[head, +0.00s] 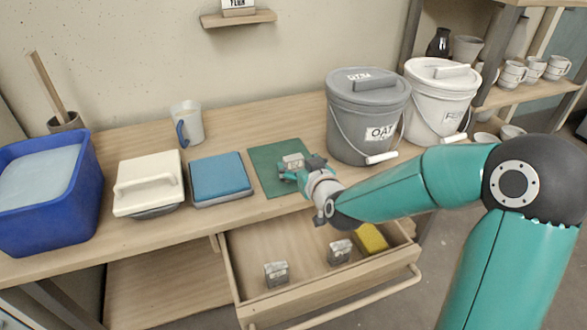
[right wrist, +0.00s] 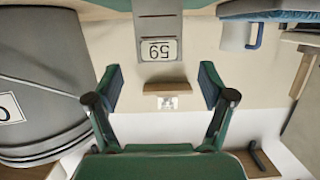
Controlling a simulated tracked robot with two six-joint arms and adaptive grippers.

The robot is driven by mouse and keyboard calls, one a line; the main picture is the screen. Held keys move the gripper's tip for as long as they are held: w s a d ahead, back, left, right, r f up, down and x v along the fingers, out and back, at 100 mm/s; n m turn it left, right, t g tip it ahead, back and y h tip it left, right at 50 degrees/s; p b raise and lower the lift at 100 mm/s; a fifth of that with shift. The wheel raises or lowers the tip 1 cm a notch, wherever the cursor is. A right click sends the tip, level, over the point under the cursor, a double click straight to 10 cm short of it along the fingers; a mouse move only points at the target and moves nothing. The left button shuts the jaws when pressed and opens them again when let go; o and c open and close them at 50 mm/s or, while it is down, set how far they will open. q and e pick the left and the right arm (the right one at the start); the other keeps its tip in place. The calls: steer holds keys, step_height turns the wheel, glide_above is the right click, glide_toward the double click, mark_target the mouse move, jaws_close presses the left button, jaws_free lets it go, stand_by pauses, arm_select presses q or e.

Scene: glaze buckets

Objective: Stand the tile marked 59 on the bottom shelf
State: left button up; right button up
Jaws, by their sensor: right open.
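The tile marked 59 (right wrist: 158,50) shows upside down in the right wrist view, a grey block with a pale number plate. In the head view a small grey block (head: 292,160), apparently this tile, is at the green mat (head: 262,164), partly hidden by my right gripper (head: 300,170). My right gripper is open, and in the right wrist view its fingers (right wrist: 160,78) are spread, with the tile beyond and between them; I see no contact. A low board (head: 160,290) under the table and a rack (head: 530,94) at right show; I cannot tell which is the bottom shelf.
The open drawer (head: 250,300) holds two small grey blocks (head: 276,274) and a yellow sponge (head: 371,238). A grey bucket (head: 362,130) and a white bucket (head: 435,105) stand right of the mat. A blue pad (head: 220,177), mug (head: 188,122) and blue tub (head: 40,215) stand left.

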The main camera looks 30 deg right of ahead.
mark_target(294, 159)
steer(key=x, duration=0.3)
steer(key=shift+w+f, duration=0.1)
steer(key=shift+w, duration=0.1)
steer(key=c, duration=1.5)
